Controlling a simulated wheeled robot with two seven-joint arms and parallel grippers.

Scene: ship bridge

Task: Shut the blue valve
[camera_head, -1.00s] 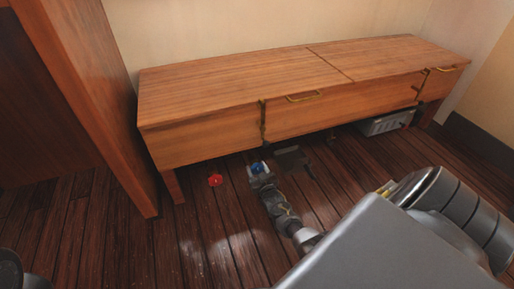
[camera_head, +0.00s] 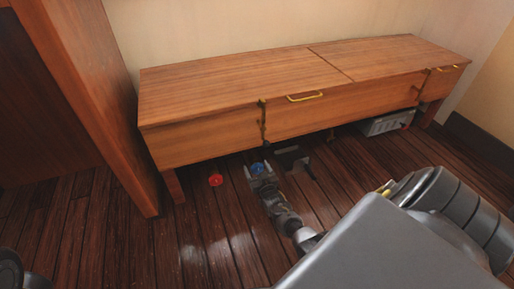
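The blue valve (camera_head: 257,168) is a small round handle low under the front edge of the wooden bench. My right gripper (camera_head: 258,171) reaches it from the lower right. Its fingers are spread, one on each side of the blue handle. I cannot tell whether they touch it. The gripper hides the lower part of the valve. A red valve (camera_head: 215,180) stands just to the left, apart from the gripper. My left gripper is not in view.
The wooden bench (camera_head: 240,85) with brass handles overhangs the valves. A dark bracket-like object (camera_head: 292,160) is right of the gripper. A grey box (camera_head: 385,124) sits under the bench at right. A wooden panel (camera_head: 95,100) stands at left. The plank floor (camera_head: 190,245) in front is clear.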

